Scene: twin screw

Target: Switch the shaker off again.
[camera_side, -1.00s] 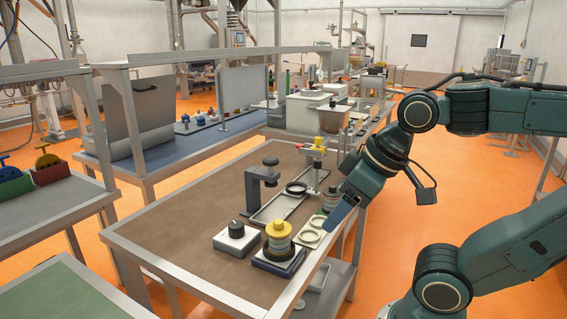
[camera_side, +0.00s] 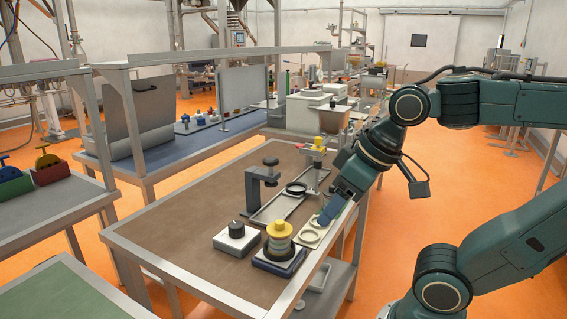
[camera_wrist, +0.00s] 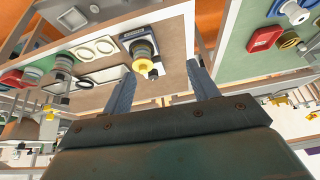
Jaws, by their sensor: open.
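A jar with a yellow lid (camera_side: 280,231) stands upright on a dark blue base (camera_side: 278,262) near the table's front edge; this looks like the shaker. Its yellow lid also shows in the wrist view (camera_wrist: 143,62). Left of it is a pale box with a black knob (camera_side: 236,229); the knob's setting is too small to read. My gripper (camera_side: 323,221) is open and empty, behind and to the right of the jar, above the pale plate with rings (camera_side: 310,236). In the wrist view my gripper (camera_wrist: 160,68) has its two fingers well apart with nothing between them.
A dark stand (camera_side: 262,188) rises behind the knob box, beside a long tray with a black ring (camera_side: 296,188). A post with a yellow top (camera_side: 319,142) stands farther back. The brown table top (camera_side: 180,220) is clear on the left.

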